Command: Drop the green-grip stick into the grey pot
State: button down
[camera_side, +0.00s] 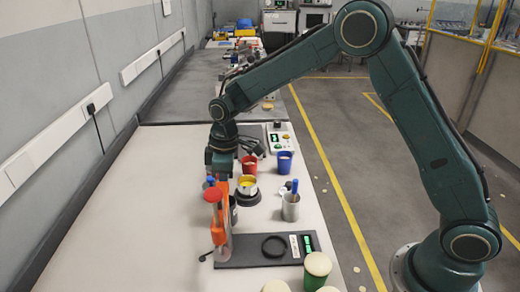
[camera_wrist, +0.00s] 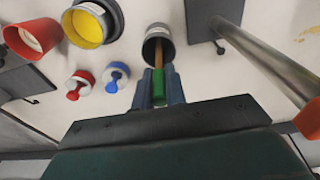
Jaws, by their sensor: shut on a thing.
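My gripper (camera_wrist: 160,88) is shut on the green grip of the stick (camera_wrist: 159,85) in the wrist view. The stick's brown shaft (camera_wrist: 159,60) points away from the fingers and its end overlaps the opening of the grey pot (camera_wrist: 153,32). I cannot tell how deep the end is inside. The pot is dark inside, with a pale label. In the side view my wrist hangs over the white table, behind the orange post (camera_side: 224,225). That post hides most of the pot, the fingers and the stick there.
A steel cup (camera_side: 291,208) holds a blue-handled item. A yellow-lined pot (camera_side: 247,184), a red cup (camera_side: 250,165) and a blue cup (camera_side: 284,162) stand behind. A dark plate with a black ring (camera_side: 274,247) lies in front. The table's left side is clear.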

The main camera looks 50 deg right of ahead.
jog(key=shift+f, duration=0.2)
jog(key=c, duration=1.4)
grip_release()
jog(key=shift+c, duration=0.2)
jog(key=shift+r, duration=0.15)
jog(key=r, duration=1.2)
jog(key=shift+s+d, duration=0.3)
jog(key=shift+d, duration=0.05)
jog(key=shift+s+r, duration=0.1)
jog(key=shift+r, duration=0.35)
